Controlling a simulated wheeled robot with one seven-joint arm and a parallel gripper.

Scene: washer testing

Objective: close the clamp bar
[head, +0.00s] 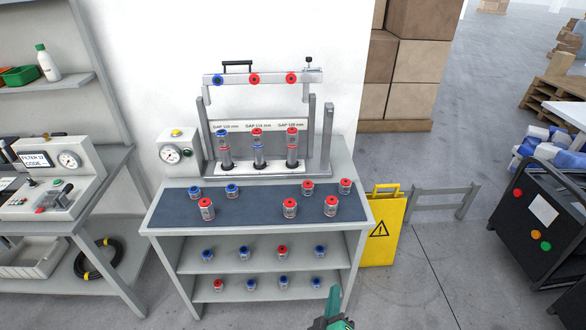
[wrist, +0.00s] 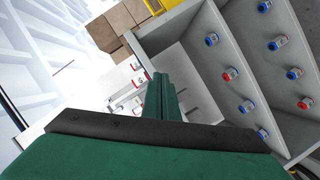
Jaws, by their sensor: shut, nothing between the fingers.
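The clamp bar (head: 268,79) is a grey horizontal bar with one blue and two red round pads and a black handle (head: 237,64) on top. It is raised, with a clear gap above the three cartridges standing in the test fixture (head: 312,148). The left cartridge (head: 224,149) has a blue cap; the middle (head: 258,149) and right (head: 292,149) ones have red caps. My gripper (head: 334,293) is low in front of the bench's right end, far from the bar. Its green fingers (wrist: 160,84) are together and empty in the wrist view.
The bench (head: 160,213) has a dark mat with several red- and blue-capped cartridges, and more on the shelves below. A gauge box (head: 180,150) stands left of the fixture. A yellow warning sign (head: 383,226) stands right of the bench, a black cart (head: 535,215) further right.

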